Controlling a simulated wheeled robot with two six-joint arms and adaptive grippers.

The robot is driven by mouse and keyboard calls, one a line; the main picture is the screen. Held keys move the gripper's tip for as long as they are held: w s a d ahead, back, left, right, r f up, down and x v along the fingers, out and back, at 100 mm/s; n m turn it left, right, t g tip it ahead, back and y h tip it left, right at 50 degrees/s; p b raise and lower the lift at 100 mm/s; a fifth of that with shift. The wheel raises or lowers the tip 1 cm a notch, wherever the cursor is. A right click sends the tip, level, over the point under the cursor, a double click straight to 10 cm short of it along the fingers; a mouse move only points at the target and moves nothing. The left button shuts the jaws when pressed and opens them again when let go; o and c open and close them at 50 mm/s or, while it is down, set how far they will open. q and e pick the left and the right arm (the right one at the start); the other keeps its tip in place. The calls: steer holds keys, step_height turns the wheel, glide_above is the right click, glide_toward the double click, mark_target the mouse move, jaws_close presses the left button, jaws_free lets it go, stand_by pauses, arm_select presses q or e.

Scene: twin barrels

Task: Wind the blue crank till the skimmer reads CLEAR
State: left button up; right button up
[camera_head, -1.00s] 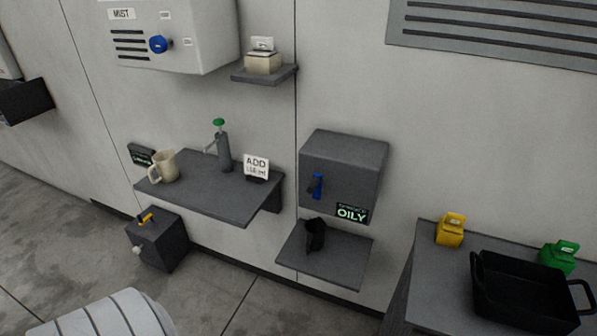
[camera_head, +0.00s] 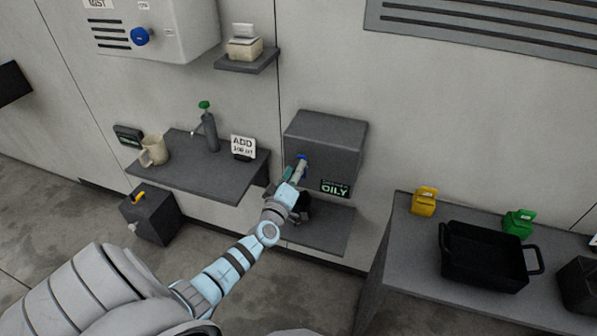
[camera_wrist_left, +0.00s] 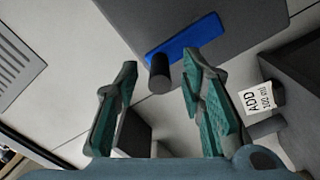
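The skimmer (camera_head: 330,135) is a dark grey box on the wall. Its display (camera_head: 335,188) reads OILY. The blue crank (camera_head: 302,158) is on its front, partly hidden by my left gripper in the head view. In the left wrist view the blue crank arm (camera_wrist_left: 187,42) ends in a black knob (camera_wrist_left: 160,72). My left gripper (camera_wrist_left: 160,85) is open, its teal-padded fingers on either side of the knob, with gaps showing. It also shows in the head view (camera_head: 294,174) in front of the skimmer. My right gripper is not in view.
A shelf (camera_head: 335,232) below the skimmer holds a black container (camera_head: 303,208), partly behind my arm. A shelf (camera_head: 205,177) to the left holds a mug, a pump and an ADD sign (camera_head: 243,147). A table at right bears a black tray (camera_head: 482,262).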

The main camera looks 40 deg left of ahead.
arm_select(q)
steer(key=shift+x, duration=0.95)
